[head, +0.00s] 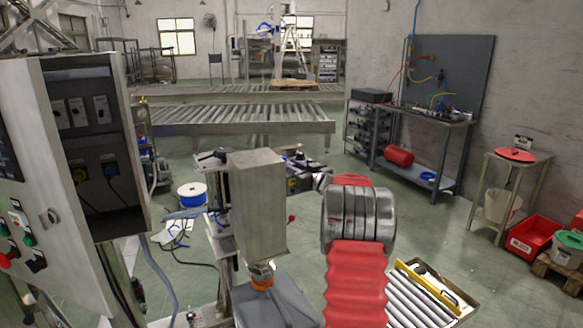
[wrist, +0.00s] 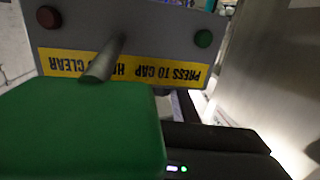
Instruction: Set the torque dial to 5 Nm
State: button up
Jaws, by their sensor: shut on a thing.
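My gripper (head: 300,174) is dark and sits behind and to the right of a grey box-shaped column (head: 258,200). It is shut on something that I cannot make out. The torque dial cannot be told apart in either view. A green block (wrist: 85,135) fills the lower left of the wrist view, very close; I cannot tell whether it is held. Behind it is a grey panel (wrist: 165,30) with an upside-down yellow label, a red button (wrist: 48,17) and a green button (wrist: 203,38). A metal rod (wrist: 101,62) crosses the label.
An open control cabinet (head: 95,130) stands close at the left. A roller conveyor (head: 230,122) runs behind the column. A workbench (head: 435,120), a small table (head: 515,156) and red bins (head: 533,238) are at the right. Some green floor (head: 430,220) between is clear.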

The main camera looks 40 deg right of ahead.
jog(key=shift+r+m+h, duration=0.1)
jog(key=shift+m+h, duration=0.3)
jog(key=shift+h, duration=0.2)
jog(key=shift+m+g+h, duration=0.3)
jog(key=shift+m+h, duration=0.2)
jog(key=shift+h, duration=0.3)
jog(key=shift+m+g+h, duration=0.3)
jog(key=shift+m+h, duration=0.2)
jog(key=shift+h, duration=0.2)
jog(key=o, duration=1)
jog(key=shift+o, duration=0.2)
jog(key=shift+s, duration=0.15)
jog(key=v, duration=1.3)
jog(key=shift+s+a, duration=0.15)
jog(key=shift+s, duration=0.05)
